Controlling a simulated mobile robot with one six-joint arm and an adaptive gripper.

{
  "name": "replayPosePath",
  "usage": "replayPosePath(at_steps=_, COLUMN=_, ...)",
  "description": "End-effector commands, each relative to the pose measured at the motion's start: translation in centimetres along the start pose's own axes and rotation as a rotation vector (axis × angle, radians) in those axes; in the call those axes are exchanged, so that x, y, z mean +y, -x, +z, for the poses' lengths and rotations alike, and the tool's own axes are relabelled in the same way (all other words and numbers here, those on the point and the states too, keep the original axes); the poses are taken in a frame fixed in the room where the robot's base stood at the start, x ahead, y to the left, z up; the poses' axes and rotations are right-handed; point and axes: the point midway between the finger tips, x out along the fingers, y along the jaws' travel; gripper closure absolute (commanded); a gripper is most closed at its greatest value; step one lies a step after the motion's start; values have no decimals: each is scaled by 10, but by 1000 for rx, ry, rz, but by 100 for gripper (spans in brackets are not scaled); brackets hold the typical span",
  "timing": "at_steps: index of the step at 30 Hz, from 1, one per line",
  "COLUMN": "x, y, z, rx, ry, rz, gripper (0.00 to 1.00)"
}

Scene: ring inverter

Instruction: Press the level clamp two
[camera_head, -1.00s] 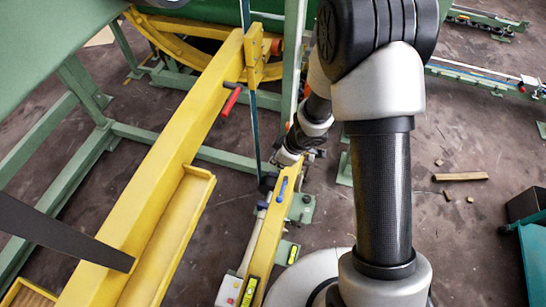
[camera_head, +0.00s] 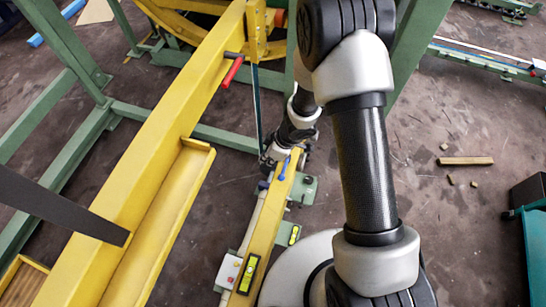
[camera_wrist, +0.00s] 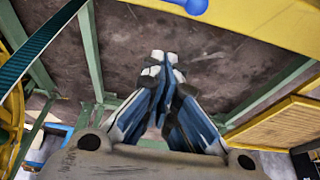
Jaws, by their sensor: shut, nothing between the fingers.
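A small blue clamp lever (camera_head: 284,168) sits on the narrow yellow beam (camera_head: 262,225) in the head view. No label shows which clamp is number two. My gripper (camera_head: 267,165) is at the far end of that beam, just left of the lever, and is partly hidden by my wrist. In the wrist view my gripper (camera_wrist: 162,58) has its fingers together with nothing between them. A blue rounded lever end (camera_wrist: 190,5) shows at the top edge by a yellow beam (camera_wrist: 265,25), apart from the fingertips. Contact cannot be told in the head view.
A large yellow beam with a tray (camera_head: 165,220) runs along the left. A red handle (camera_head: 232,70) sticks out of it. Green frame legs (camera_head: 65,45) stand behind. A spirit level (camera_head: 248,273) and a control box (camera_head: 229,270) are near the front.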

Motion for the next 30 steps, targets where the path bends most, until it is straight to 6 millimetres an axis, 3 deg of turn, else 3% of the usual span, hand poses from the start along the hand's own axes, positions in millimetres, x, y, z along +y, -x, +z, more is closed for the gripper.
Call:
replayPosePath(at_steps=1, x=0, y=-18, z=2, rx=0, ry=1, rz=0, gripper=100)
replayPosePath(at_steps=5, x=0, y=-42, z=1, rx=0, ry=0, rz=0, gripper=100)
replayPosePath(at_steps=9, x=1, y=-32, z=25, rx=1, ry=-4, rz=2, gripper=100)
replayPosePath(at_steps=13, x=0, y=-29, z=35, rx=1, ry=-2, rz=1, gripper=100)
replayPosePath(at_steps=30, x=0, y=-26, z=40, rx=0, ry=9, rz=-4, gripper=100)
